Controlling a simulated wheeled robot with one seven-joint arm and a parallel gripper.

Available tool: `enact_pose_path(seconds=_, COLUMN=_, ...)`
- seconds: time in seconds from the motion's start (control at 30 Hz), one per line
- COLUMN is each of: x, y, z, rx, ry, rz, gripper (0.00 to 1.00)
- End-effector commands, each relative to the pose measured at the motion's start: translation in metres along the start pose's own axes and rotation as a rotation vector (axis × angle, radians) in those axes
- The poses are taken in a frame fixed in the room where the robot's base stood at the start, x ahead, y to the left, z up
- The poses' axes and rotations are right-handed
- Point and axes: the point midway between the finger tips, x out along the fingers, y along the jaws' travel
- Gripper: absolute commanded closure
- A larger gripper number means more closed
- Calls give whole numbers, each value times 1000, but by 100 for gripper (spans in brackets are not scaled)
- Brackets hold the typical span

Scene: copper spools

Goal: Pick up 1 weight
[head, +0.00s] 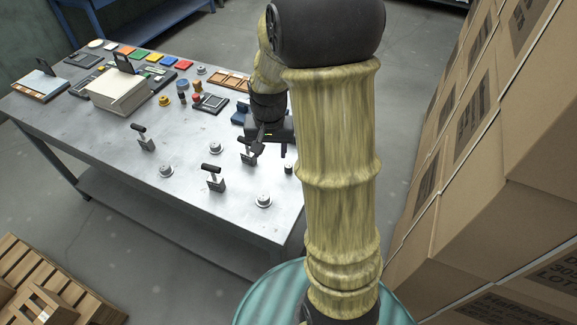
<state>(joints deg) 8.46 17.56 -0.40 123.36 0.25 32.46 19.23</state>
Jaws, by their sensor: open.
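Several round silver pieces that look like weights stand on the grey metal table (110,145): one at the front right (263,201), one at the front left (165,171), one in the middle (215,148). A small dark-topped cylinder (289,168) stands near the right edge. Grey blocks with black T-handles stand among them, at the left (146,143), the front (214,183) and the right (247,157). I cannot tell for sure which kind is the weight. My gripper (258,147) is open, low over the table's right side, close by the right T-handled block; contact is unclear.
Cardboard boxes (480,130) rise at the right. A pallet (45,285) lies on the floor at the lower left. The table's left front is clear.

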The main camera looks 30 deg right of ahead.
Motion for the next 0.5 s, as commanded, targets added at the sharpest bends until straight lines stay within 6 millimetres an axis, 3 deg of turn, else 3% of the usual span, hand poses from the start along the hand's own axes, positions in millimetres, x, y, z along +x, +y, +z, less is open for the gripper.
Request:
enact_pose_path(seconds=0.03, x=4, y=6, z=-23, rx=85, ry=-19, rz=11, gripper=50)
enact_pose_path(seconds=0.2, x=24, y=29, z=-82, rx=350, ry=-73, rz=47, gripper=50)
enact_pose_path(seconds=0.3, x=32, y=40, z=-102, rx=450, ry=-90, rz=61, gripper=50)
enact_pose_path(seconds=0.5, x=37, y=46, z=-111, rx=504, ry=-99, rz=69, gripper=50)
